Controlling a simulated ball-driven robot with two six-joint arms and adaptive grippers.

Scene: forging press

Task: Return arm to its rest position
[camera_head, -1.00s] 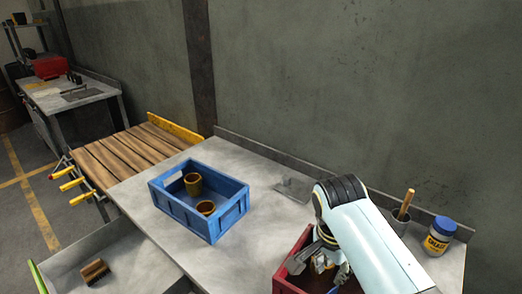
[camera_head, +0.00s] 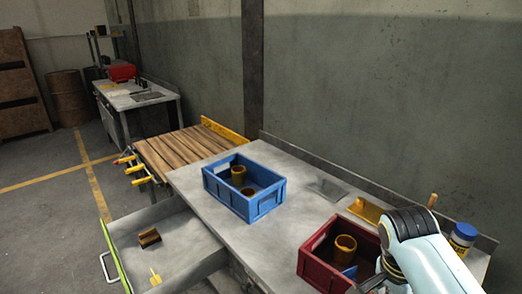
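One of my arms, white with a black-banded joint, comes in at the lower right. It is over the right edge of a red crate (camera_head: 312,256). Its gripper is not clearly in view; only a dark grey part shows below the arm, at the bottom edge. The red crate stands on the grey workbench (camera_head: 215,213) and holds a brass-coloured cylindrical part (camera_head: 344,250) and something blue. My other arm does not show. A blue crate (camera_head: 270,199) with two brass-coloured cylindrical parts stands further left on the bench.
An open drawer (camera_head: 190,250) at lower left holds a brush (camera_head: 149,238) and a small yellow item (camera_head: 155,277). Bench between the crates is clear.

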